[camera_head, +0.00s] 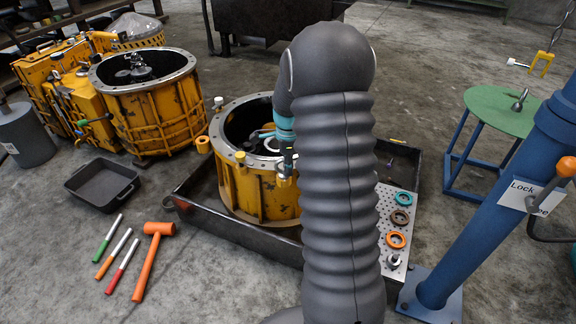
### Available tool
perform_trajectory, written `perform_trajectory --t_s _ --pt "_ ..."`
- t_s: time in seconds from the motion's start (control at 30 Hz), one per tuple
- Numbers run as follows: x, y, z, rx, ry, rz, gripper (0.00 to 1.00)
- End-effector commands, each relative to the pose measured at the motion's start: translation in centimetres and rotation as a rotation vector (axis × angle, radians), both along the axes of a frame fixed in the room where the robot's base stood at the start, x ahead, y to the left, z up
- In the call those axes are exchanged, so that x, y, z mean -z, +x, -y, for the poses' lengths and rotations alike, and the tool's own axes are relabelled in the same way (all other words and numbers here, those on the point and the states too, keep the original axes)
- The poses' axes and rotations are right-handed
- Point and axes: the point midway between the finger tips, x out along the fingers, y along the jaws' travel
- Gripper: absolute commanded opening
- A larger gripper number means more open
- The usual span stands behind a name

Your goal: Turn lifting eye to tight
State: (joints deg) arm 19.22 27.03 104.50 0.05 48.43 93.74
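A small metal eye-shaped part (520,100), which looks like a lifting eye, is on the green round top of a blue-legged stand (490,105) at the right. In the middle is an open yellow ring-shaped housing (262,196), with a bolted grey rim and a dark inside. My large grey corrugated arm covers its right side. A pale curved part shows inside the housing beside the arm; I cannot tell if it is another eye. What seems to be my gripper (287,163) shows only in part beside the arm, at the housing's rim. Its fingers are too small and hidden to tell their state.
A dark tray (228,231) surrounds the housing, with a perforated plate (388,222) bearing coloured rings. A larger yellow housing (153,112) stands left. An orange mallet (150,262) and several handled tools lie front left. A blue post (480,228) with a label stands right.

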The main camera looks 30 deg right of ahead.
Motion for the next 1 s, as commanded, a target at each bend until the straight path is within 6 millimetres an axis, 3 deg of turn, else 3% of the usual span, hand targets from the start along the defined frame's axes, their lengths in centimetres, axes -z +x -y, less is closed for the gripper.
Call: perform_trajectory --t_s 0.33,0.47,1.0 --pt "-0.1 0.0 0.0 -0.001 -0.001 0.0 0.4" --pt "-1.1 0.0 0.0 -0.002 -0.002 0.001 0.4" --pt "-10.5 0.0 0.0 -0.002 -0.001 0.002 0.4"
